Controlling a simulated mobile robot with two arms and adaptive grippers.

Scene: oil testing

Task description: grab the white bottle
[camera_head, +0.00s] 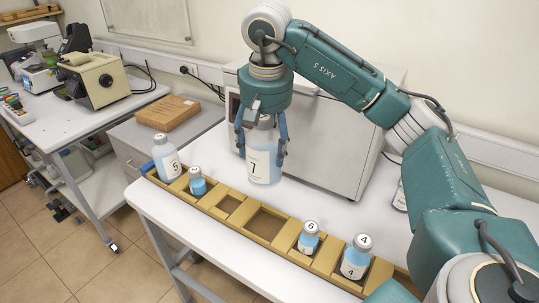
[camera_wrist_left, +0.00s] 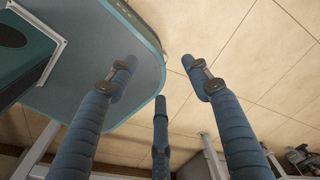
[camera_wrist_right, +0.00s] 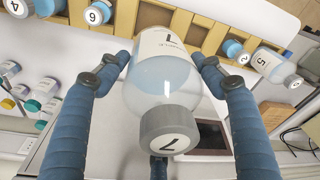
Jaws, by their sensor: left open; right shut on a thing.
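My right gripper (camera_head: 261,150) is shut on a large bottle marked 7 (camera_head: 262,169) with a white label and a grey cap. Its fingers are around the upper part, and the bottle hangs upright above the tan rack (camera_head: 222,217). In the right wrist view, the 7 on the cap (camera_wrist_right: 168,143) faces the camera and the bottle (camera_wrist_right: 160,80) is between the fingers. My left gripper (camera_wrist_left: 158,68) is open and empty in the left wrist view, over the tiled floor. It does not show in the head view.
The rack holds bottle 5 (camera_head: 166,157), a small blue bottle (camera_head: 197,182), bottle 6 (camera_head: 308,238) and bottle 4 (camera_head: 355,257); its middle slots are empty. A large grey-white machine (camera_head: 345,140) stands behind. A wooden box (camera_head: 168,113) lies further left.

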